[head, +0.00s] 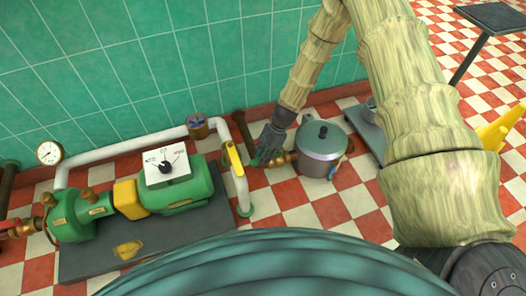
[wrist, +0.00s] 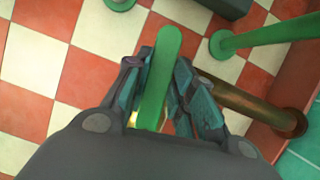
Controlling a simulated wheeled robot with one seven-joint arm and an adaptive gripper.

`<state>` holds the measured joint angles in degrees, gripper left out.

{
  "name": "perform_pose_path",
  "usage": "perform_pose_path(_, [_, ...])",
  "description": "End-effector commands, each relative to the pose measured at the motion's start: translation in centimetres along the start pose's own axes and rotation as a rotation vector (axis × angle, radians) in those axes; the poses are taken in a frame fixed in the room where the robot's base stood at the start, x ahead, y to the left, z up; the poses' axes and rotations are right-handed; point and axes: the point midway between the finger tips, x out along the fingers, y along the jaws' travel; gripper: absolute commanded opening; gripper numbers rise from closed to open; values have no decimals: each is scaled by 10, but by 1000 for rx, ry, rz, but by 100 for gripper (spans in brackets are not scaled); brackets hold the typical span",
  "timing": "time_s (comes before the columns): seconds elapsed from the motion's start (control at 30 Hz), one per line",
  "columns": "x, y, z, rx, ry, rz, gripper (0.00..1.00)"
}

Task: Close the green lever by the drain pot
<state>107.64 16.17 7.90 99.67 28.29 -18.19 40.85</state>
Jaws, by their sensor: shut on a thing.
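The drain pot (head: 318,150) is a grey lidded pot with a dark knob, standing on the checkered floor. A brass valve (head: 281,160) sticks out from its left side. The green lever (head: 256,162) shows as a small green piece at the valve's left end, mostly hidden by my gripper (head: 266,150). In the wrist view the green lever (wrist: 163,68) is a long rounded bar between the fingers of my gripper (wrist: 165,62), which is shut on it. The valve is almost wholly hidden in the wrist view.
A white pipe with a yellow lever (head: 234,158) stands just left of my gripper. A green pump (head: 185,190) on a dark base is further left. A brown pipe (wrist: 245,102) runs close beside the fingers. The green tiled wall (head: 190,60) is behind.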

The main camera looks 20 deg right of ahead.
Motion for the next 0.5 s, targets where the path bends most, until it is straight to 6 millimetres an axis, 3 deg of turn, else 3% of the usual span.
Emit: perform_pose_path(0.5, [-7,31,-5,-429,2,180,0])
